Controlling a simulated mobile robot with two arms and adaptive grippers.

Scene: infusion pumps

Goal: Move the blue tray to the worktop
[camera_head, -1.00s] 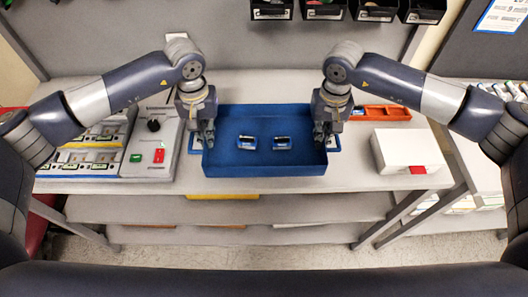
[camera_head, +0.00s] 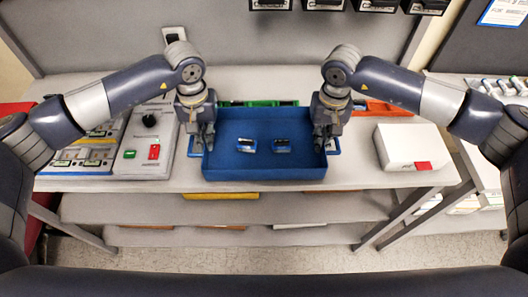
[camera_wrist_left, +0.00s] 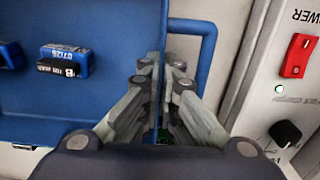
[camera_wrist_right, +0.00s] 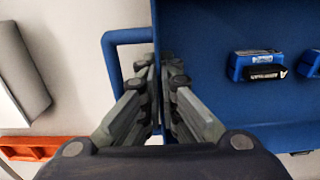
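The blue tray (camera_head: 264,172) is in front of me in the head view, level, over the grey worktop (camera_head: 350,177). I cannot tell whether it touches the worktop. Two small blue-and-black items (camera_head: 247,145) lie in it. My left gripper (camera_head: 208,140) is shut on the tray's left side by its handle; the left wrist view shows the fingers (camera_wrist_left: 160,75) closed around the wall. My right gripper (camera_head: 322,138) is shut on the right side by the other handle; its fingers (camera_wrist_right: 161,70) also pinch the wall. The fingertips' lower ends are partly hidden.
A grey control box (camera_head: 150,145) with red and green switches stands close on the left, beside a panel of modules (camera_head: 88,158). A white box (camera_head: 405,146) stands on the right. Green (camera_head: 250,103) and orange (camera_head: 385,108) bins lie behind the tray. Black bins hang above.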

